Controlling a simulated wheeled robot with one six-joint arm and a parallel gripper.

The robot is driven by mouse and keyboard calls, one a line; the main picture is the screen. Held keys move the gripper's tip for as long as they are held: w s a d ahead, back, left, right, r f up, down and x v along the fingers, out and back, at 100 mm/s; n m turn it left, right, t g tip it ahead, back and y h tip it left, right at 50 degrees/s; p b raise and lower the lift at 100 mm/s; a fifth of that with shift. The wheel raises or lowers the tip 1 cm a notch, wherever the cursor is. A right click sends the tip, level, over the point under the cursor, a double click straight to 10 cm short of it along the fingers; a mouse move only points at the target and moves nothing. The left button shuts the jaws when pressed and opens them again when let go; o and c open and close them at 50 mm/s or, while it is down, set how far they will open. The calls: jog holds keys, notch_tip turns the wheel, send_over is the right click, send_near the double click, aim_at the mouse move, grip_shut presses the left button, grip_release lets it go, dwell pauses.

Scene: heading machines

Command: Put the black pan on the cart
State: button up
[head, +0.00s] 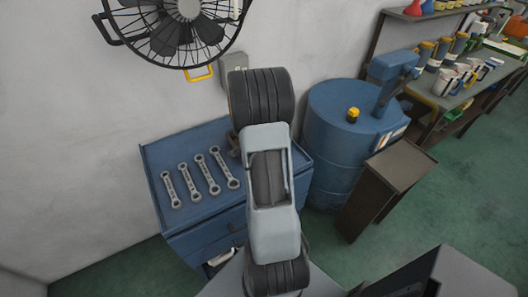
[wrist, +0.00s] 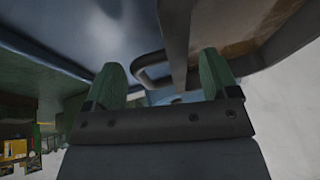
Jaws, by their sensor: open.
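My gripper (wrist: 162,72) is open in the wrist view, its two green fingers apart. A dark loop-shaped handle (wrist: 143,72) shows between and beyond the fingertips; I cannot tell whether it touches them. Beside it, at the upper right, is a dark-edged thing with a brownish face (wrist: 252,38); I cannot tell whether this is the black pan. In the head view my arm hides the gripper, and no pan can be made out. A blue drawer cabinet (head: 160,148), possibly the cart, stands against the wall with several wrenches (head: 200,176) on its top.
A blue drum (head: 325,150) stands right of the cabinet, with a brown stand (head: 400,165) in front of it. A workbench (head: 440,98) with several containers is at the far right. A fan (head: 180,30) hangs on the wall. Green floor is clear at right.

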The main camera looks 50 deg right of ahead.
jog(key=w+a+r+n+t+h+p, duration=0.1)
jog(key=w+a+r+n+t, duration=0.2)
jog(key=r, duration=0.6)
jog(key=w+a+r+n+t+h+p, duration=0.1)
jog(key=w+a+r+t+p, duration=0.2)
jog(key=r, duration=0.5)
jog(key=w+a+r+n+t+y+b, duration=0.1)
jog(key=w+a+r+n+t+y, duration=0.15)
jog(key=a+r+n, duration=0.4)
jog(key=w+a+r+n+t+y, duration=0.1)
jog(key=a+r+t+y, duration=0.15)
jog(key=a, duration=0.65)
jog(key=s+a+n+g+y, duration=0.3)
jog(key=s+a+n+y, duration=0.2)
jog(key=s+a+n, duration=0.45)
jog(key=s+f+g+h, duration=0.2)
jog(key=s+g+h, duration=0.1)
jog(key=s, duration=0.4)
jog(key=shift+s+n+g, duration=0.2)
jog(key=shift+n+g, duration=0.2)
